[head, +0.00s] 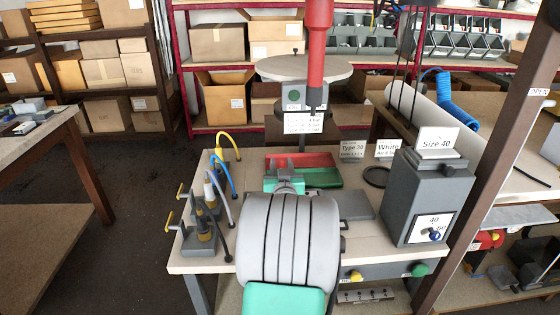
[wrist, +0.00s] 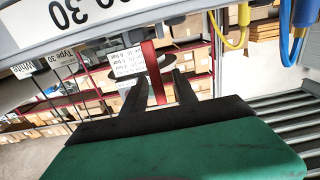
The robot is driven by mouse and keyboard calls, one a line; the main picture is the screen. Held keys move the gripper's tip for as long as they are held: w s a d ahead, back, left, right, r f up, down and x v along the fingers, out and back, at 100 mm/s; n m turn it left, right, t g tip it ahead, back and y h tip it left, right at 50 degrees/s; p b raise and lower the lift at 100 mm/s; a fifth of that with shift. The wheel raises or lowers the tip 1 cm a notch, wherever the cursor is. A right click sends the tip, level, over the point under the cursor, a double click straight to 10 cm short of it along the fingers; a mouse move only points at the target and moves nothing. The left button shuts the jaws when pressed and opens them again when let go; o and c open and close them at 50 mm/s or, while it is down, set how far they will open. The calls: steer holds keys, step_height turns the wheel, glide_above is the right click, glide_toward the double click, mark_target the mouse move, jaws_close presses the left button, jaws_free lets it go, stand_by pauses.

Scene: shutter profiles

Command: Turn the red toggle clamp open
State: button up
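In the wrist view a narrow upright red bar (wrist: 152,70), likely the red toggle clamp's handle, stands between the two dark fingers of my gripper (wrist: 168,80). It looks close to the left finger, with a gap to the right finger; I cannot tell if it touches. The fingers are apart. In the head view my teal gripper (head: 284,178) is over the bench, in front of a red plate (head: 300,160) and a green plate (head: 322,177). My arm hides the fingertips there, and I cannot make out the clamp's base or pivot.
The bench (head: 200,258) holds yellow-handled fixtures (head: 200,222) with cables at left and a grey Size 40 box (head: 430,195) at right. A red cylindrical tool (head: 318,50) hangs above. A black ring (head: 376,176) lies right of the plates. Shelves stand behind.

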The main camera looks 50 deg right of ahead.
steer(key=shift+x, duration=1)
jaws_close()
steer(key=shift+s, duration=0.1)
stand_by(0.6)
